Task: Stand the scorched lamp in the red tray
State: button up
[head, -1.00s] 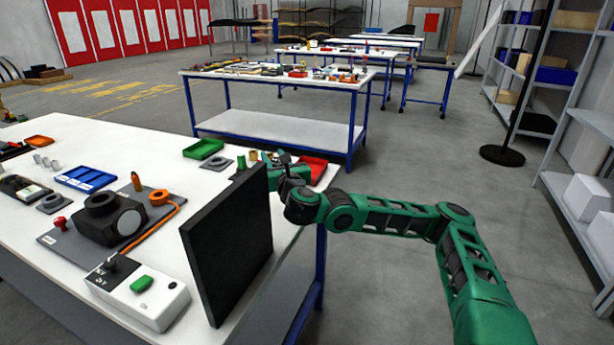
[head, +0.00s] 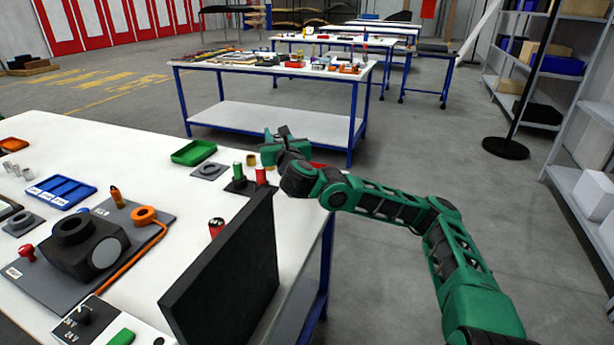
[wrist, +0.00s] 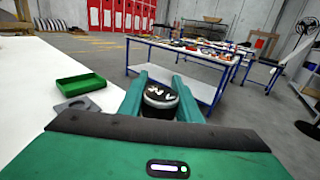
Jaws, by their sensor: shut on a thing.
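My gripper (head: 284,142) is raised above the far right end of the white workbench. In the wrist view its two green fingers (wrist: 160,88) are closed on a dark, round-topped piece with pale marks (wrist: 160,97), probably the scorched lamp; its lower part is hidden. The red tray (head: 318,165) shows only as a sliver behind my arm at the bench's right edge. A green lamp (head: 238,171) and a red lamp (head: 261,177) stand by a small dark base left of my gripper. Another red, dark-topped lamp (head: 216,227) stands nearer, beside the black panel.
The upright black panel (head: 230,275) stands between the camera and the bench's right end. A green tray (head: 194,152), a grey ring plate (head: 209,170) and a blue tray (head: 60,192) lie on the bench. Open floor lies right of the bench.

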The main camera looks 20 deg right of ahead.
jog(key=shift+s+d+f, duration=0.5)
jog(key=shift+d+f, duration=0.65)
jog(key=shift+d, duration=0.7)
jog(key=shift+s+d+f, duration=0.55)
jog(key=shift+d+f, duration=0.65)
jog(key=shift+d, duration=0.7)
jog(key=shift+s+d+f, duration=0.5)
jog(key=shift+d+f, duration=0.65)
jog(key=shift+d, duration=0.7)
jog(key=shift+a+f, duration=0.6)
jog(key=shift+f, duration=0.4)
jog(key=shift+d, duration=0.15)
